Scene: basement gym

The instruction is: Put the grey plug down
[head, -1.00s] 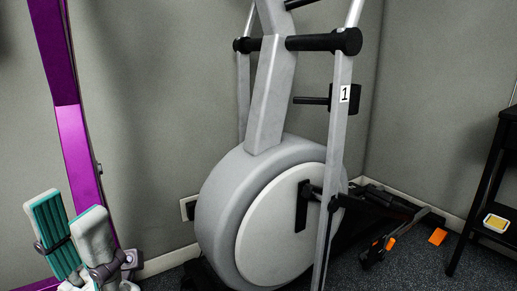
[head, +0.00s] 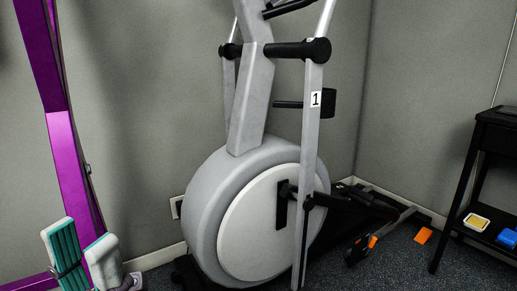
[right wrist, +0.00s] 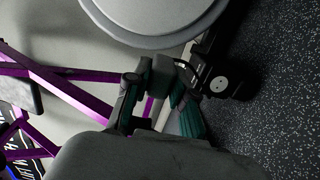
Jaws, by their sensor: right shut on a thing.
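The grey plug (right wrist: 161,76) shows as a small dark grey block in the right wrist view. My right gripper (right wrist: 155,90) is shut on it, with a teal-padded finger on each side. A wall socket (head: 176,207) sits low on the wall, just left of the elliptical's wheel.
A grey elliptical trainer (head: 205,190) marked 1 fills the middle. A purple frame (head: 70,150) stands at left. A black shelf (head: 470,160) at right holds a yellow-and-white item (head: 476,222) and a blue item (head: 508,238). Speckled floor (head: 395,265) is open before the shelf.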

